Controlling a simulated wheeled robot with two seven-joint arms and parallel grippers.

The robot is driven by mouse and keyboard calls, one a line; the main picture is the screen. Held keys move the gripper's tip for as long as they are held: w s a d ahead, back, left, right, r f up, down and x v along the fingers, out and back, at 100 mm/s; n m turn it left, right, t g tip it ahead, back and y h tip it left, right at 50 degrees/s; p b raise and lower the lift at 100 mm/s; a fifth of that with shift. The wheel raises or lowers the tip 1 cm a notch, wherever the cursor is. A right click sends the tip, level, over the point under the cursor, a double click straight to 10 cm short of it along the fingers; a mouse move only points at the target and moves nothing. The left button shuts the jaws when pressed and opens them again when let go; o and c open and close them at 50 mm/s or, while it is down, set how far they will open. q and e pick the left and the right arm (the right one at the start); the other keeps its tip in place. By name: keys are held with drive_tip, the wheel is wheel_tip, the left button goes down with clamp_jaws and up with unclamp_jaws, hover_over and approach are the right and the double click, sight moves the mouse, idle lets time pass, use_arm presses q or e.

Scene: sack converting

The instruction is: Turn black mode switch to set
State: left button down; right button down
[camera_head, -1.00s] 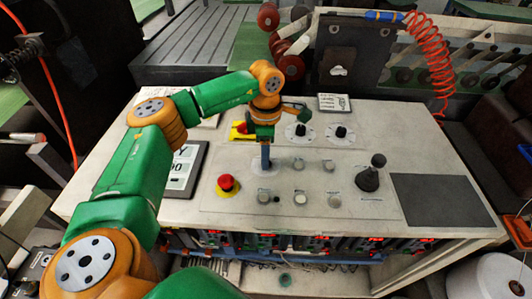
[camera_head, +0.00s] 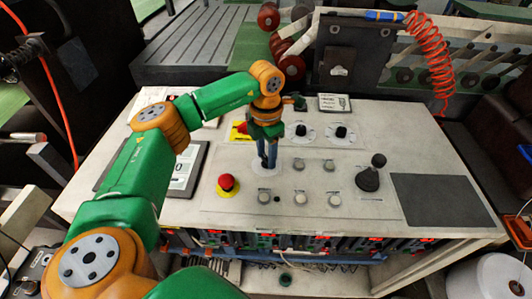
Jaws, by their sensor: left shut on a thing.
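My left gripper (camera_head: 267,161) points straight down onto the control panel, left of its middle. My right gripper is not in view.
A red emergency button (camera_head: 227,182) on yellow sits left of the fingers. Two black knobs on white dials (camera_head: 342,132) stand behind and to the right. A joystick (camera_head: 371,174), several small buttons (camera_head: 300,198) and a dark pad (camera_head: 437,200) lie to the right.

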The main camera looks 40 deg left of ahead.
use_arm(q)
drive_tip(key=shift+n, duration=0.6)
drive_tip(key=shift+c, duration=1.9)
unclamp_jaws()
wheel_tip(320, 180, up, 6)
drive_tip(key=shift+w+r+b, duration=0.1)
drive_tip(key=shift+b, duration=0.65)
drive_tip(key=shift+r, duration=0.45)
